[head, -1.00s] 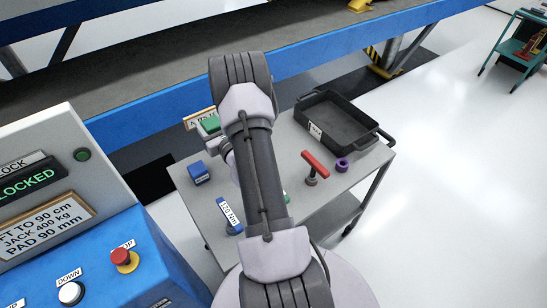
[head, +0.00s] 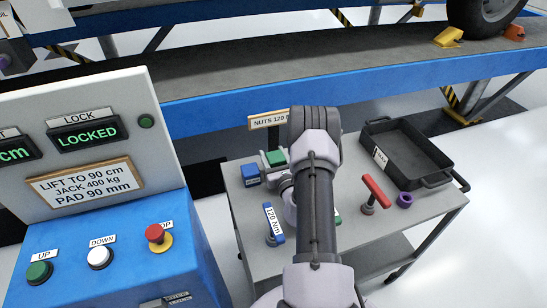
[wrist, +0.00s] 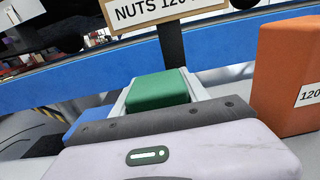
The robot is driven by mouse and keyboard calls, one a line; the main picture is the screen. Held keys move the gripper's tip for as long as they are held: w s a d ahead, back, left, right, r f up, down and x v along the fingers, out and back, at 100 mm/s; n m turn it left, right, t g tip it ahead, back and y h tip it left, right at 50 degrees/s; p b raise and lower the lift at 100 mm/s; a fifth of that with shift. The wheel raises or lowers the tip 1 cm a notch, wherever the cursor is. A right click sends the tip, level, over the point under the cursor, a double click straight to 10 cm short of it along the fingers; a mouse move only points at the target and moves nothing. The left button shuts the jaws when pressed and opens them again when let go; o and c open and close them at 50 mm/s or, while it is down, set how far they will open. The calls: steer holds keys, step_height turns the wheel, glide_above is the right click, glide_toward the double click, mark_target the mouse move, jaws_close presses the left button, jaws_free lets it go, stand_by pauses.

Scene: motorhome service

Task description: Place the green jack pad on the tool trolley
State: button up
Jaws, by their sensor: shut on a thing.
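The green jack pad (head: 275,157) is held between the light grey fingers of my gripper (head: 273,162), at the far left corner of the grey-topped trolley (head: 395,232). In the wrist view the green pad (wrist: 158,90) sits between the two fingers (wrist: 160,98), partly covered by the gripper's dark front edge. My gripper is shut on it. Whether the pad's underside touches the trolley top is hidden. My arm covers the middle of the trolley top.
A blue block (head: 250,175) stands just left of my gripper. A blue 120 Nm tool (head: 273,224), red T-handle (head: 375,192), purple ring (head: 405,200) and black tray (head: 408,150) are on the trolley. A sign (head: 270,120) stands behind. The control console (head: 110,235) is at left.

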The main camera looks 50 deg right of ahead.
steer(key=shift+f, duration=0.1)
steer(key=o, duration=1.6)
steer(key=shift+s+r, duration=0.15)
steer(key=shift+r, duration=0.1)
steer(key=p+v, duration=0.1)
steer(key=v, duration=1)
steer(key=shift+s+a, duration=0.2)
steer(key=shift+s, duration=0.1)
steer(key=shift+r, duration=0.1)
